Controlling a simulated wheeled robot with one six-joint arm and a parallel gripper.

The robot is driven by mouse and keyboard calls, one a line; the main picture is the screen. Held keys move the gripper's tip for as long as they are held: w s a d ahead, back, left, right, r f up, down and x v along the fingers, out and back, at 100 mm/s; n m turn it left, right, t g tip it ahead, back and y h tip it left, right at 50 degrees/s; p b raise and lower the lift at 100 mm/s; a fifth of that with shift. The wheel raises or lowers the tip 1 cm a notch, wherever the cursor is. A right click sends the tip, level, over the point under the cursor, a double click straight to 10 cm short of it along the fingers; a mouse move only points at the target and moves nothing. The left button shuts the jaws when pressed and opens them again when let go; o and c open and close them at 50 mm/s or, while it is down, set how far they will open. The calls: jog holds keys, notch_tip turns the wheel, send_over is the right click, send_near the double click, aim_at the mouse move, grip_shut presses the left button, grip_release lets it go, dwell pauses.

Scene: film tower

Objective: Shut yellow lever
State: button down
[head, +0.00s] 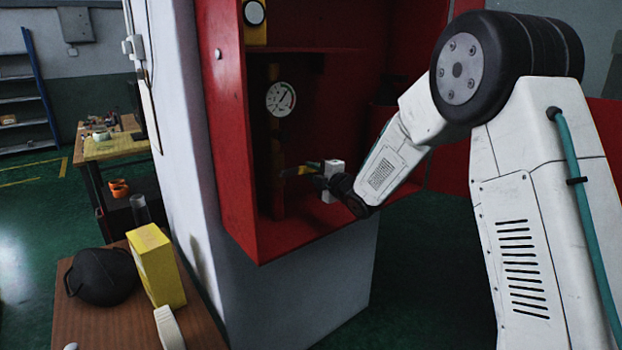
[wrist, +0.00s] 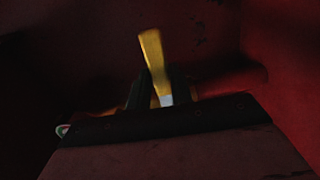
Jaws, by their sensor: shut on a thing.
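The yellow lever (head: 292,171) is inside the red cabinet, low on the dark vertical pipe and below the round gauge. In the head view it points right from the pipe toward my gripper (head: 318,172). In the wrist view the yellow lever (wrist: 154,62) stands up between the two dark fingers of my gripper (wrist: 161,88), which are shut on it. The far part of the lever sticks out past the fingertips. The wrist view is dark, and the lever's joint with the pipe is hard to make out there.
The red cabinet (head: 232,150) has side walls and a shelf close around my arm. A round gauge (head: 281,99) sits above the lever. To the left, a wooden table (head: 110,318) holds a yellow box (head: 156,265) and a black rounded object (head: 102,276).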

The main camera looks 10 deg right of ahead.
jog(key=shift+r+n, duration=0.45)
jog(key=shift+n, duration=0.15)
jog(key=shift+r, duration=0.1)
jog(key=c, duration=1.2)
grip_release()
jog(key=shift+c, duration=0.2)
jog(key=v, duration=0.8)
jog(key=shift+w, duration=0.1)
